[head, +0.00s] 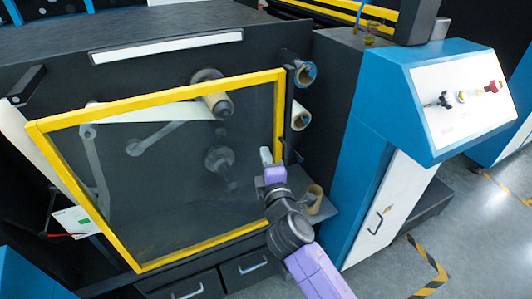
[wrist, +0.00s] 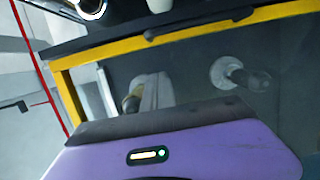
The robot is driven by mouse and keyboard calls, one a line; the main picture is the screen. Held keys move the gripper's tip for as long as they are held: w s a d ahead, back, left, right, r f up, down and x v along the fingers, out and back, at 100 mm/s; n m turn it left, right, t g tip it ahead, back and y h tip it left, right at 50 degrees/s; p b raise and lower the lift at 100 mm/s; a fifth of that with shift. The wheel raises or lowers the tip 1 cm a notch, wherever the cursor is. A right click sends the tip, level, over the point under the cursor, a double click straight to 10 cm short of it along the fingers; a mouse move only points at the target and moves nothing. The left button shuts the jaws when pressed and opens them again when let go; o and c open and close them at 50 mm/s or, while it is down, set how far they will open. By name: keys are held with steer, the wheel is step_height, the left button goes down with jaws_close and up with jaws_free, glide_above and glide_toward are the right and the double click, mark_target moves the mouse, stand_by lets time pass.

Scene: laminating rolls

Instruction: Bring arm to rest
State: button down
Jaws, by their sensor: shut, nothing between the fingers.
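My arm reaches up from the lower right in the head view, with purple and dark links. My gripper (head: 266,156) is at its upper end, small and pale, in front of the right part of the yellow-framed clear door (head: 156,97). It is shut and holds nothing. Whether it touches the door cannot be told. In the wrist view, a purple housing of mine fills the bottom and the fingertips cannot be made out. The yellow frame (wrist: 215,27) shows there beyond it.
Rolls on spindles (head: 216,103) show behind the door. More rolls (head: 303,73) stick out right of it, and another roll (head: 313,200) is by a small ledge near my arm. A blue control cabinet (head: 375,110) stands to the right. Open floor (head: 480,240) lies at the lower right.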

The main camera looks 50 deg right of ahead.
steer(key=b+v, duration=0.1)
steer(key=v, duration=0.6)
steer(key=shift+a+b, duration=0.3)
steer(key=shift+b, duration=0.05)
steer(key=shift+w, duration=0.15)
